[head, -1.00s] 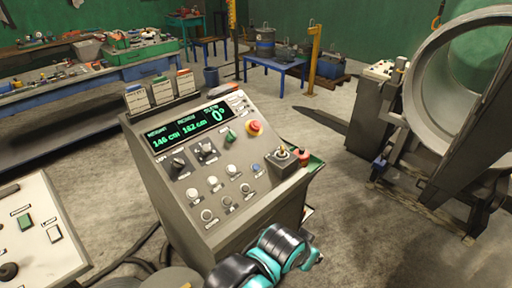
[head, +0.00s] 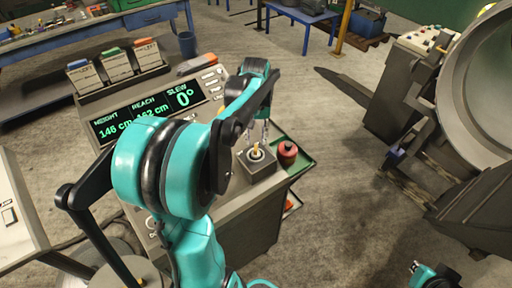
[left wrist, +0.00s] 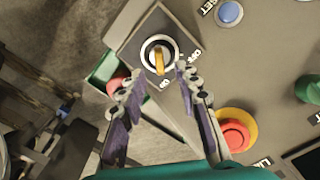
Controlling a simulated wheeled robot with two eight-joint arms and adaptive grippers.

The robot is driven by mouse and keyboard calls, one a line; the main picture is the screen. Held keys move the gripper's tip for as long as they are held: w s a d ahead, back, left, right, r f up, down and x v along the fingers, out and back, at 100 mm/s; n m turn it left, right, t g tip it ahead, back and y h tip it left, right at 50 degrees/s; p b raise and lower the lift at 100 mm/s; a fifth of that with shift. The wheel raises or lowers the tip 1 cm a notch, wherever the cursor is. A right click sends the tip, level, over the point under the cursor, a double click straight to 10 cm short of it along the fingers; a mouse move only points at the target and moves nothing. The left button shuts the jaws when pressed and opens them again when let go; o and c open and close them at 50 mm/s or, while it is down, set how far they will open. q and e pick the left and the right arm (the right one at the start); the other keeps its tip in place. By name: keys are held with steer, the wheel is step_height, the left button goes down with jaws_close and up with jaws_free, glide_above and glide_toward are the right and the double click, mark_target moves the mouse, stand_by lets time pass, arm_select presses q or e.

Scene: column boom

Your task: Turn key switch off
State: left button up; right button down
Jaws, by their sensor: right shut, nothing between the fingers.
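The key switch (head: 257,155) is a dark box with a round silver collar and a yellow key, at the console's right edge. In the left wrist view the yellow key (left wrist: 159,62) stands in the collar, its lower end toward the "ON" label; the "OFF" label is to the right. My left gripper (head: 258,132) is above the switch. Its two fingers are spread in the left wrist view (left wrist: 158,74), one either side of the key's lower end, with nothing held. Contact with the key cannot be told. My right gripper (head: 430,272) is shut and empty at the bottom right.
A red knob-like object (head: 288,150) sits in a green tray (head: 303,162) right beside the switch. The red emergency button (left wrist: 236,134) is near my left gripper. The display (head: 150,116) reads slew 0°. Open floor (head: 335,190) lies right of the console.

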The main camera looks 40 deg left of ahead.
mark_target(256, 147)
arm_select(q)
step_height(256, 147, down, 5)
steer(key=shift+f+b, duration=0.2)
steer(key=shift+b, duration=0.5)
